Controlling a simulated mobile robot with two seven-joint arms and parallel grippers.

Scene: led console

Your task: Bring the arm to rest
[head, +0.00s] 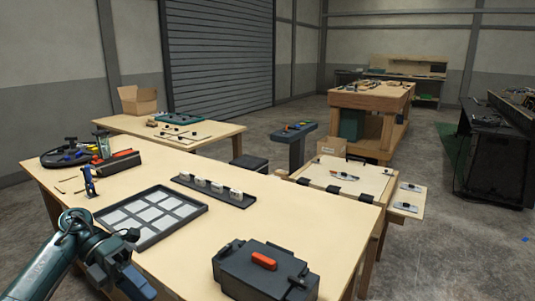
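My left arm comes in at the lower left over the wooden table (190,262). Its dark gripper (128,280) is low in the picture, just in front of the grey grid tray (150,216). I cannot make out the gap between its fingers, and I see nothing clearly held. My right arm and gripper are not in view. A dark box with a red handle-like part (265,261) stands at the table's front right, well apart from the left gripper.
A dark rail with several white blocks (213,189) lies behind the tray. A round black tray (62,158), a red-topped box (108,162) and a small blue upright tool (89,182) stand at the left. A narrow pedestal console (296,146) stands beyond. The table's middle is clear.

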